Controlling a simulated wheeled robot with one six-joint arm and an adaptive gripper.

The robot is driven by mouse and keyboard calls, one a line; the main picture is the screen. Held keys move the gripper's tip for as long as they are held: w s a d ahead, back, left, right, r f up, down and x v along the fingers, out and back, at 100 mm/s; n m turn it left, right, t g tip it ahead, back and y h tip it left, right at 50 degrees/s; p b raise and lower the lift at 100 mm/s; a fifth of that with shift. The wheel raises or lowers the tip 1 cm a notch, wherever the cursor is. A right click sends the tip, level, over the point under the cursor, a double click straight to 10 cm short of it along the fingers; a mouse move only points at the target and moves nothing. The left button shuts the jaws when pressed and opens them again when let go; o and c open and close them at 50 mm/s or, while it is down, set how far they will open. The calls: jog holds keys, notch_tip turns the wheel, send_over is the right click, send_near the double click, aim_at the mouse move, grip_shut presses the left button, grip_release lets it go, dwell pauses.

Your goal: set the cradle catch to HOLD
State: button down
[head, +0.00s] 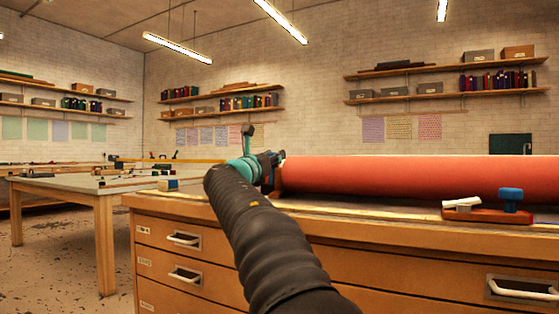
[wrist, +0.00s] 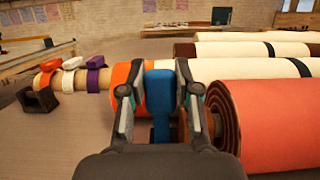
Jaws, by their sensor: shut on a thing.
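A blue upright tab (wrist: 160,92), which looks like the catch lever, stands between my fingers in the wrist view. My gripper (wrist: 158,100) is shut on it, one finger on each side. The tab's lower stem shows below; its base is partly hidden, and no HOLD marking is readable. The large coral roll (wrist: 270,120) lies just right of the fingers, its spiral end facing them. In the head view my gripper (head: 270,165) is at the left end of this coral roll (head: 400,176), largely hidden by my arm.
The roll lies on a wooden drawer cabinet (head: 400,250). A fitting with a blue knob (head: 510,197) and white lever sits at its right front. Pale rolls (wrist: 245,50) lie beyond. A table (head: 85,185) stands left.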

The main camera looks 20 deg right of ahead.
jog(key=shift+a, duration=0.1)
jog(key=c, duration=0.8)
grip_release()
jog(key=shift+a+r, duration=0.1)
jog(key=shift+s, duration=0.1)
jog(key=v, duration=1.1)
jog(key=shift+s+a+f, duration=0.2)
jog(key=shift+s+a, duration=0.05)
